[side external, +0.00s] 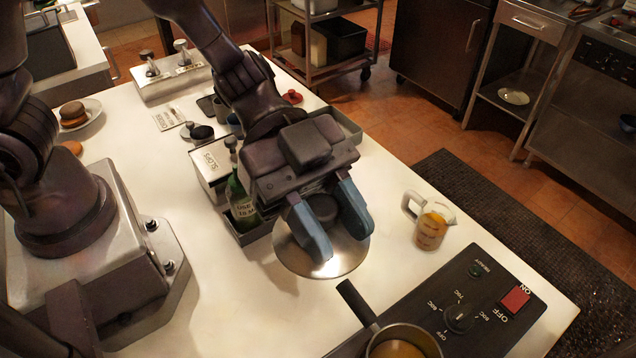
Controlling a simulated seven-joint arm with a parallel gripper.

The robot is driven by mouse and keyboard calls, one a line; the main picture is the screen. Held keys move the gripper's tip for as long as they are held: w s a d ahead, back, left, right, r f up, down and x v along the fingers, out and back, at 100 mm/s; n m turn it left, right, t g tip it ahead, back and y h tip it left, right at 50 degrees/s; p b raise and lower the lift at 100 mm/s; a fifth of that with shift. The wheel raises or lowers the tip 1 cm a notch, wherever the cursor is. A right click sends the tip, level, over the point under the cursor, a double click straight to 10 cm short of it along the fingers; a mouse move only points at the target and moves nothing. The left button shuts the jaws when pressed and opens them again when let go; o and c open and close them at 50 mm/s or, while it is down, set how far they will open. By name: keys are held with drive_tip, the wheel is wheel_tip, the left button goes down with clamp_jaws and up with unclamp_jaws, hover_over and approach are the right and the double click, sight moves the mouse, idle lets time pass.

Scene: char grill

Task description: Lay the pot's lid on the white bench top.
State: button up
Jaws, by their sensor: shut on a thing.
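The lid (302,262) is a round, shiny metal disc in the middle of the side external view. My gripper (338,240), with two blue fingers, is over the lid and shut on it; the fingers hide the grip point. The lid is over the white bench top (240,310); I cannot tell whether it touches the surface. The pot (405,340) is at the bottom edge, open at the top, with orange-brown contents and a black handle (357,302) pointing up and left towards the lid.
The pot is on a black hob (470,315) with a knob and a red switch. A glass jug (431,228) of orange liquid stands right of the lid. A green bottle (240,205) in a grey tray is close on the left. Bare bench lies at lower left.

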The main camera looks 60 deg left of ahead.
drive_tip(key=w+a+r+n+t+y, duration=0.3)
drive_tip(key=w+a+n+t, duration=0.5)
drive_tip(key=w+a+t, duration=0.4)
drive_tip(key=w+a+r+n+t+y, duration=0.1)
drive_tip(key=w+a+r+n+y, duration=0.15)
drive_tip(key=a, duration=0.55)
drive_tip(key=w+a+r+n+y, duration=0.1)
drive_tip(key=w+a+n+y, duration=0.3)
drive_tip(key=a, duration=0.4)
wheel_tip(320, 180, down, 9)
drive_tip(key=w+n+y, duration=0.1)
drive_tip(key=n+y, duration=0.3)
drive_tip(key=s, duration=0.2)
drive_tip(key=s+t, duration=0.1)
drive_tip(key=shift+s+d+r, duration=0.25)
drive_tip(key=shift+d+r, duration=0.1)
drive_tip(key=shift+d, duration=0.05)
drive_tip(key=shift+d, duration=0.1)
